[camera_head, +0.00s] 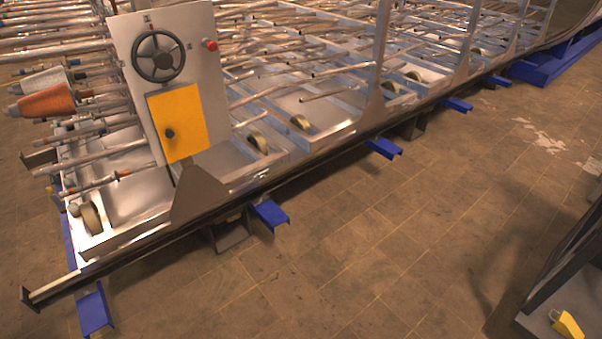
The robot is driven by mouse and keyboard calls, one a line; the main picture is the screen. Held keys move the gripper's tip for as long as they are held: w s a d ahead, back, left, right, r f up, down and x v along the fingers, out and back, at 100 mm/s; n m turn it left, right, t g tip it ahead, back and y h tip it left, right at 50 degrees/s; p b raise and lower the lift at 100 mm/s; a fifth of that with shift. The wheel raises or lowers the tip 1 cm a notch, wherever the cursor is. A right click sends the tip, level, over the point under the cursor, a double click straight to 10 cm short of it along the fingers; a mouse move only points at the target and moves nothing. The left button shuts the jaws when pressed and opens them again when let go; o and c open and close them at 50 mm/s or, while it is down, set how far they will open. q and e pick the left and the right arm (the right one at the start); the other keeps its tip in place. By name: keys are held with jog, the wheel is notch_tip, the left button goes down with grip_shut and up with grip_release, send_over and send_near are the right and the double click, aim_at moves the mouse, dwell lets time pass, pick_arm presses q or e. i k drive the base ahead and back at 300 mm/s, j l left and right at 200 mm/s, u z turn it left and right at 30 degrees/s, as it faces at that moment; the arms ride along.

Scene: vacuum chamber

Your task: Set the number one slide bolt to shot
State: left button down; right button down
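I cannot make out a slide bolt or a number one marking in the head view. An upright grey panel (205,104) stands at the near end of a long metal rack. It carries a black handwheel (159,55), a small red button (211,44) and a yellow-orange plate (187,133) with a dark round knob (170,134). Neither of my grippers is in view.
The wheeled rack frame (303,122) with many metal rods runs to the upper right above a dark rail (330,158). Blue brackets (384,148) jut out beneath it. Spools (48,103) sit at left. A dark structure (570,262) with a yellow item (567,325) stands lower right. The tiled floor between is clear.

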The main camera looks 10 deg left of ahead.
aim_at(261, 177)
jog(key=i+j+z, duration=0.25)
jog(key=i+j, duration=0.15)
jog(key=i+j+z, duration=0.2)
jog(key=j, duration=0.35)
jog(key=i+j, duration=0.6)
jog(key=j, duration=0.15)
jog(key=z, duration=0.05)
